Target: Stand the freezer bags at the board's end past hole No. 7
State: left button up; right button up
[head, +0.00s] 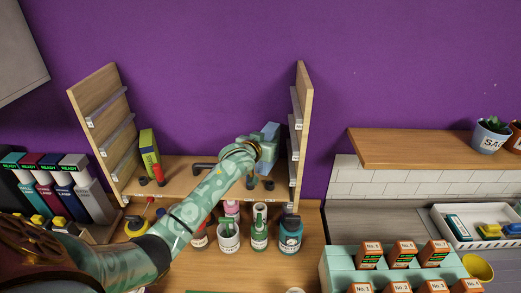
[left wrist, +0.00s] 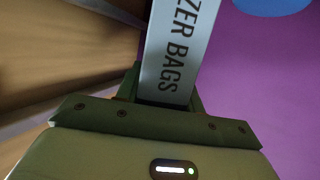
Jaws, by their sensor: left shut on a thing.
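The freezer bags box (left wrist: 178,50) is grey-blue, with "ZER BAGS" readable in the left wrist view. My left gripper (left wrist: 165,98) is shut on it. In the head view the box (head: 271,131) shows as a blue shape beyond my left gripper (head: 261,146), near the right upright, above the board's right part. I cannot tell whether its base touches the board. The wooden board (head: 182,188) spans two uprights; my forearm hides part of its middle and right. The small labels there are too small to read, so hole No. 7 cannot be picked out. My right gripper is out of view.
A yellow-green box (head: 149,153) stands at the board's left. The right upright (head: 303,120) with grey rails is close to the held box. A dark pipe-like piece (head: 204,166) lies mid-board. Mugs and a teal jar (head: 290,236) stand in front, below the board.

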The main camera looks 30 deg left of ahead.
pick_arm(q)
jog(key=f, duration=0.3)
jog(key=shift+w+f, duration=0.25)
jog(key=shift+s, duration=0.15)
jog(key=o, duration=1.1)
jog(key=shift+f, duration=0.1)
jog(key=shift+c, duration=0.2)
jog(key=shift+r, duration=0.2)
jog(key=v, duration=1.2)
jog(key=shift+f, duration=0.1)
